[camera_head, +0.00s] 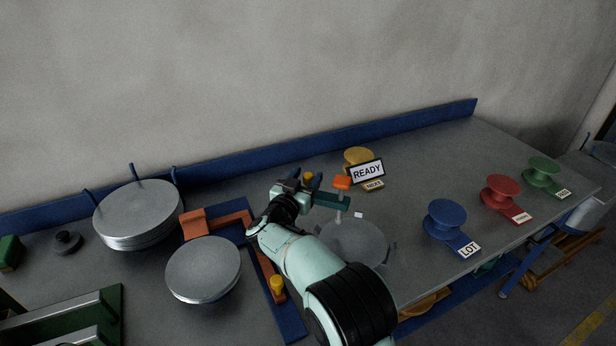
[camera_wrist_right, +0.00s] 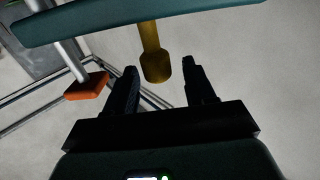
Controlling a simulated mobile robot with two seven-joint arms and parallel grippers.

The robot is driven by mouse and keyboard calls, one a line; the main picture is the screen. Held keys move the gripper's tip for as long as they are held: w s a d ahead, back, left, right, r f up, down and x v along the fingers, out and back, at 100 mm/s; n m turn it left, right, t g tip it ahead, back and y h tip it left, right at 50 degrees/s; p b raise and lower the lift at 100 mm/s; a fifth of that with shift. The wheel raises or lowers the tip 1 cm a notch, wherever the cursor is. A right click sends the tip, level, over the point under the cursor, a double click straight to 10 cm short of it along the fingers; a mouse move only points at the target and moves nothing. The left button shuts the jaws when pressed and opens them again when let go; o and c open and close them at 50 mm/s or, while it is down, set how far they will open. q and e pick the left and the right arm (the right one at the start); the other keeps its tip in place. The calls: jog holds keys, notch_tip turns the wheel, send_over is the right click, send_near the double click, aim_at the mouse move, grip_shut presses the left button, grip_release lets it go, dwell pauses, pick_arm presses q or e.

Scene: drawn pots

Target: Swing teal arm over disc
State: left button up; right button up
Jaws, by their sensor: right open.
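The teal arm (camera_head: 332,201) is a dark bar above the table, partly behind my right gripper. An orange block (camera_head: 342,182) and a pale post show beside it. It crosses the top of the wrist view (camera_wrist_right: 120,22), with a yellow knob (camera_wrist_right: 153,60) standing out from it. A flat grey disc (camera_head: 353,243) lies to the right of my right forearm, close to the bar's right end. My right gripper (camera_head: 309,183) is open at the knob; in the wrist view the knob shows between its fingers, but I cannot tell whether they touch. My left gripper is not in view.
Left stand a stack of grey discs (camera_head: 138,208) and another grey disc (camera_head: 203,266) by a blue and orange frame. A READY sign (camera_head: 367,172) and yellow spool stand behind. Blue (camera_head: 446,215), red (camera_head: 501,188) and green (camera_head: 542,170) spools stand right. A blue rail edges the back.

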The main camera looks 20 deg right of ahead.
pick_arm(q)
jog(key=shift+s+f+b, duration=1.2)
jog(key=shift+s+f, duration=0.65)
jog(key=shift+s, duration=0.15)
pick_arm(e)
jog(key=v, duration=1.2)
jog(key=shift+s, duration=0.15)
jog(key=shift+f, duration=0.1)
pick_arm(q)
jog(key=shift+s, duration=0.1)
